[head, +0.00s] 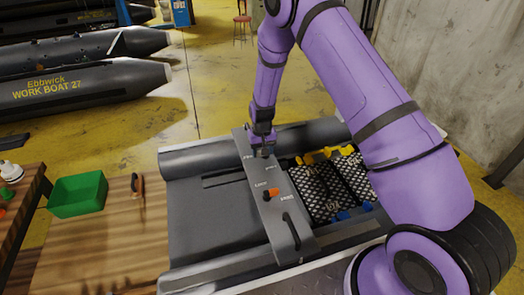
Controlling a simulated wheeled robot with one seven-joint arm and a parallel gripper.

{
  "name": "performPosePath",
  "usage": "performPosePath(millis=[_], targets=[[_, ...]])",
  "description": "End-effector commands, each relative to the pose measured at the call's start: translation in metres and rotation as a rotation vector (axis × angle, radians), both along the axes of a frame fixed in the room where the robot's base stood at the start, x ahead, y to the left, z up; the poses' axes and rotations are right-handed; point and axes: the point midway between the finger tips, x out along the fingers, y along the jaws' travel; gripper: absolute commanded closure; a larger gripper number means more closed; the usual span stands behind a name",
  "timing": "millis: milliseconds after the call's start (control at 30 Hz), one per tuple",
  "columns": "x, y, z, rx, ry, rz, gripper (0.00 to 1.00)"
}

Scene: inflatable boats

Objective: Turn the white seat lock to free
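A grey seat board (280,215) lies across the grey boat section. My gripper (263,150) points down at the far end of the board, between small printed labels. The white seat lock cannot be made out; the spot under my gripper is hidden by it. I cannot tell whether the fingers are open, shut or touching anything. An orange seat lock (271,193) with a dark pivot sits nearer on the board, between two more printed labels, apart from my gripper.
Black-and-white patterned items with yellow and blue parts (325,190) lie right of the board, partly behind my arm. A green bin (78,195) and a brown-handled tool (138,188) are on the wooden bench (105,240) at left. Dark boat tubes (85,90) lie behind.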

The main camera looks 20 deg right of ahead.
Motion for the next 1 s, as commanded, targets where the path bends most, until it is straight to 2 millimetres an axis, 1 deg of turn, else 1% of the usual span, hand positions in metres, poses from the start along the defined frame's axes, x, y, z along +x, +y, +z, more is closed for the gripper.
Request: performPosePath(millis=[200,233,267,300,333,567,667,767,833,1000], targets=[[0.0,0.0,0.0,0.001,-0.001,-0.002,0.69],[0.0,0.0,0.0,0.001,-0.001,-0.002,0.41],[0.0,0.0,0.0,0.001,-0.001,-0.002,0.34],[0.0,0.0,0.0,0.001,-0.001,-0.002,0.25],[0.0,0.0,0.0,0.001,-0.001,-0.002,0.2],[0.0,0.0,0.0,0.0,0.0,-0.001,0.2],[0.0,0.0,0.003,0.0,-0.001,-0.001,0.2],[0.001,0.0,0.013,0.001,-0.004,0.0,0.2],[0.001,0.0,0.024,0.001,-0.004,0.0,0.2],[0.001,0.0,0.056,0.001,-0.003,-0.002,0.2]])
